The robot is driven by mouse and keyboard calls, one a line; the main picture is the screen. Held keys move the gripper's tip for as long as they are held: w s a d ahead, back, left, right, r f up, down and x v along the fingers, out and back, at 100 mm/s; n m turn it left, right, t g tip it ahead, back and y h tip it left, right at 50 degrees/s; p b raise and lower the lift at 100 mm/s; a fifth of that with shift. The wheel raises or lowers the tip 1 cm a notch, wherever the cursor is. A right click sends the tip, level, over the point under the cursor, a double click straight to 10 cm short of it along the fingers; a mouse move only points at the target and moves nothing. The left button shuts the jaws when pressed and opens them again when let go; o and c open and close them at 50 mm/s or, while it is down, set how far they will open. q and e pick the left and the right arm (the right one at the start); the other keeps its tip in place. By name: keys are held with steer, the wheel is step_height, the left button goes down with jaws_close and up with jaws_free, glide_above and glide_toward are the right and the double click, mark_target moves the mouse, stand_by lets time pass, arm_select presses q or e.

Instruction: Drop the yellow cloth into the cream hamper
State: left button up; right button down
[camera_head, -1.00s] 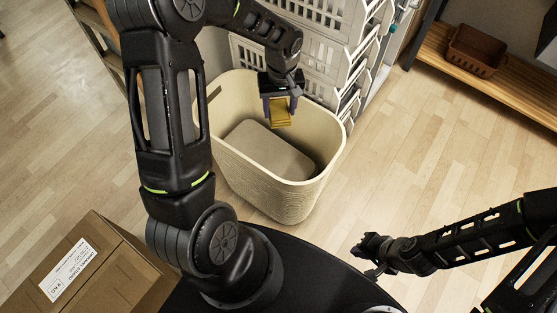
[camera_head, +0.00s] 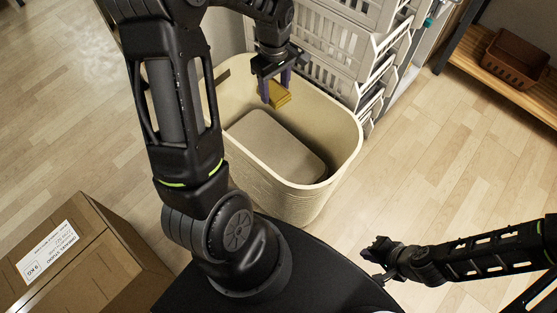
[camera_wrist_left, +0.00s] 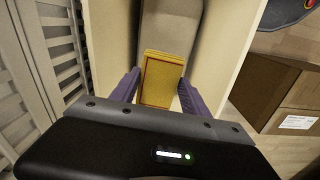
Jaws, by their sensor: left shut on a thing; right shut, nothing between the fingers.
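The yellow cloth (camera_head: 277,94) is a small folded piece, held between the fingers of my left gripper (camera_head: 273,88). It also shows in the left wrist view (camera_wrist_left: 163,78), between the two purple fingers (camera_wrist_left: 155,90). The cream hamper (camera_head: 322,208) is a tall, open-topped bin on the floor. My left gripper holds the cloth over the hamper's opening, toward its back side; the exact height against the rim is hard to tell. My right gripper (camera_head: 372,262) is shut and empty, right of the hamper and low in the head view.
A grey slatted crate stack (camera_head: 335,55) stands right behind the hamper. A cardboard box (camera_head: 100,255) lies at the lower left. A brown basket (camera_head: 515,58) sits on a wooden shelf (camera_head: 480,70) at the upper right. The floor right of the hamper is clear.

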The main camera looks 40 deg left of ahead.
arm_select(q)
step_height(320, 180, down, 5)
steer(key=b, duration=0.3)
steer(key=shift+r, duration=0.1)
steer(key=o, duration=1.4)
steer(key=shift+r, duration=0.1)
step_height(320, 180, up, 8)
steer(key=shift+f+p, duration=0.2)
steer(key=shift+p, duration=0.4)
steer(key=shift+s, duration=0.1)
